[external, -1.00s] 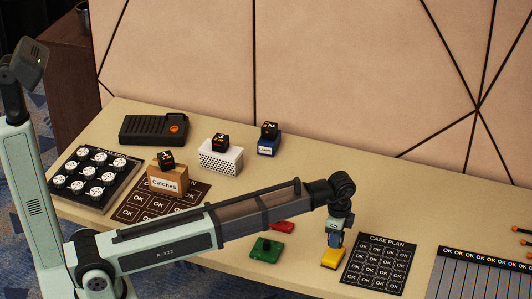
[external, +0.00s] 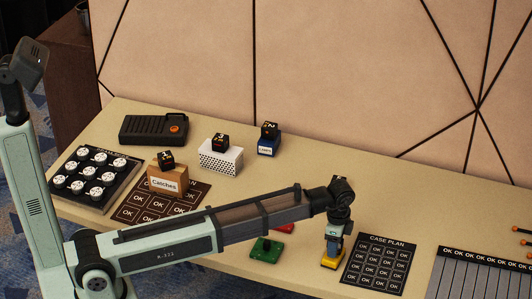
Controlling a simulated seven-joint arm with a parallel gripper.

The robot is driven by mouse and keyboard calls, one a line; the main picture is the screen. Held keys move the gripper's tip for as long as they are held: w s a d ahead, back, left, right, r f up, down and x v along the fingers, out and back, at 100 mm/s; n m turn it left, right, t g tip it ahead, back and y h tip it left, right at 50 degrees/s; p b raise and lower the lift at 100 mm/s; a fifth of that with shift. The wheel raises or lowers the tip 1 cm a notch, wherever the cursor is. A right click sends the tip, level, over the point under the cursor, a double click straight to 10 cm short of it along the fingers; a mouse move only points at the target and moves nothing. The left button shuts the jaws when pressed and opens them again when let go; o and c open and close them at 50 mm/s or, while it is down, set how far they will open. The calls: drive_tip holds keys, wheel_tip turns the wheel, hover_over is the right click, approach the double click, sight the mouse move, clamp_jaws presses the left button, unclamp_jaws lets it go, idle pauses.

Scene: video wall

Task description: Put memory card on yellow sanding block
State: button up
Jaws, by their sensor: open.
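The yellow sanding block (external: 329,266) lies near the front edge of the table, left of the case plan sheet. My gripper (external: 333,256) points down right over it, its open fingers at the block's top. The fingers partly hide the block. I cannot make out the memory card for sure. A dark bluish patch shows at the fingers, but I cannot tell whether it is the card or part of my gripper.
A green board (external: 266,249) and a red piece (external: 285,228), partly behind my arm, lie left of the block. The case plan sheet (external: 379,262) is at right. Labelled boxes (external: 168,180) and a black device (external: 153,130) stand farther back.

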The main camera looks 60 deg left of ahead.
wheel_tip(320, 180, up, 12)
drive_tip(key=shift+r, duration=0.15)
idle(0.7)
